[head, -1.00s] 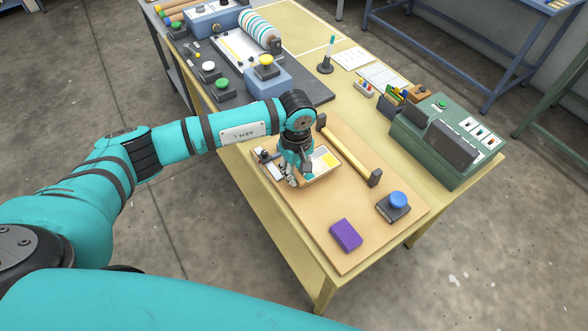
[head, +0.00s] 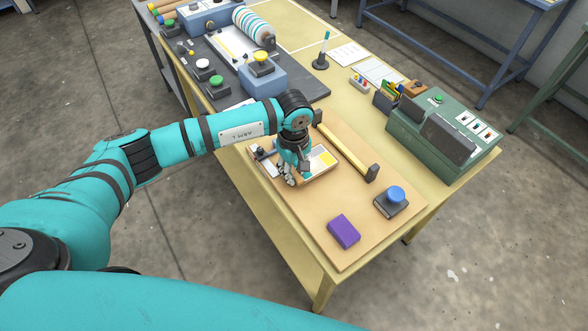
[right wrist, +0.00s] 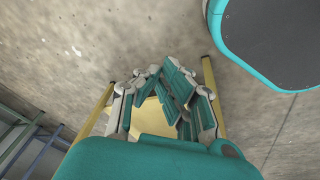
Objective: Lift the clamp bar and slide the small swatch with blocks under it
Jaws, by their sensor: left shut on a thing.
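A card printed with yellow and other coloured blocks, which looks like the small swatch (head: 321,160), lies on the tan board at the table's front. My left gripper (head: 289,178) is at its near left side, shut, seemingly on the swatch's edge; the hand hides the hold. A pale yellow bar with dark end blocks, which looks like the clamp bar (head: 345,151), lies down along the swatch's far right side. The swatch is beside it, not under it. My right gripper (right wrist: 160,72) shows in the right wrist view, open and empty, away from these things.
A purple block (head: 344,231) and a blue-knobbed dark block (head: 393,200) sit on the tan board (head: 300,222). A green control box (head: 445,135) stands to the right. The press with its striped roller (head: 254,27) is at the back. The board's front is mostly clear.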

